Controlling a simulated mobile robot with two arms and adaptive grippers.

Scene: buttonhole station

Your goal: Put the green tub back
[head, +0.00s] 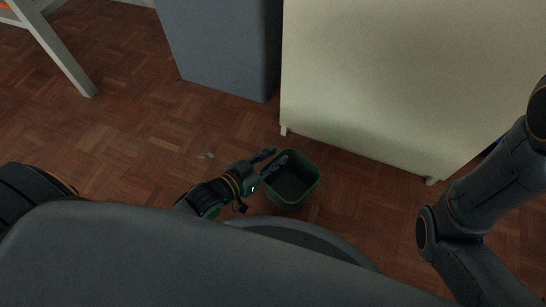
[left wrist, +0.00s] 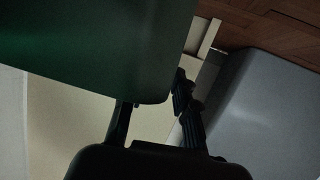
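The green tub (head: 306,186) shows in the head view, low in the middle, its open top facing up and its inside dark. My left gripper (head: 276,157) is at its left rim, one finger on the outer side and the other overlapping the opening. In the left wrist view the tub (left wrist: 90,45) fills the upper left, close to the camera. It hides the tip of one finger; the other finger shows beside its rounded corner. I cannot tell whether the fingers press on the wall or whether the tub is off the floor. My right gripper is out of view.
A cream cabinet (head: 400,70) on short feet stands behind the tub. A blue-grey block (head: 220,45) stands left of it. A pale table or chair leg (head: 62,55) is at the upper left. The parquet floor (head: 130,125) is mostly clear, with a small pale item (head: 206,155).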

